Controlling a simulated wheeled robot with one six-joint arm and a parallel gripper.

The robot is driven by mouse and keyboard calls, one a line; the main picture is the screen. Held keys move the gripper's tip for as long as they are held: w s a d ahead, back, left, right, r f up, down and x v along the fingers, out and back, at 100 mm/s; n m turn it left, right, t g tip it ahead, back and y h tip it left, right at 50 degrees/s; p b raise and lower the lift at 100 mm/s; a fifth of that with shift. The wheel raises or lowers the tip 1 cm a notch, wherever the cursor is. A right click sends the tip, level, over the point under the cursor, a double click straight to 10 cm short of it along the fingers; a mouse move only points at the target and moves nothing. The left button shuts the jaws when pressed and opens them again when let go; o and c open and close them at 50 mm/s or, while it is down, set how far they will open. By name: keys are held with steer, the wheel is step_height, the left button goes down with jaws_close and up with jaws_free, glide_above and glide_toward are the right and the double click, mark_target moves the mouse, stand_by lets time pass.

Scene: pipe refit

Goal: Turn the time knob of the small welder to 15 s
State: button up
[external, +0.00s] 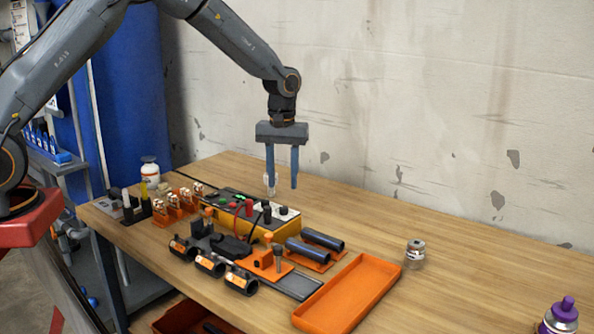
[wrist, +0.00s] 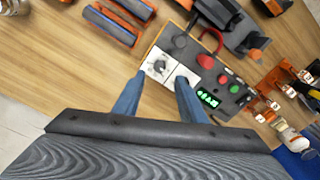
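The small welder (external: 262,232) is a yellow box with a dark top panel, standing on the workbench. In the wrist view its panel (wrist: 218,76) carries a lit green display (wrist: 208,99), red and green buttons and a white plate with a round knob (wrist: 159,67). A second white plate (wrist: 181,75) beside it is partly hidden by a finger. The labels and the knob's setting are too small to read. My gripper (external: 282,187) is open and empty, pointing down above the welder; in the wrist view its fingertips (wrist: 160,78) are apart, on either side below the knob.
Black clamps (external: 210,264) and an orange tray (external: 350,292) lie in front and right. Dark pipes (external: 315,244) rest in orange holders beside the welder. Orange fitting racks (external: 180,205) and a white bottle (external: 150,170) stand left. The bench behind and right is mostly clear.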

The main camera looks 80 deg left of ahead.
mark_target(283, 207)
steer(key=shift+f+p, duration=1.1)
steer(key=shift+f, duration=2.6)
jaws_close()
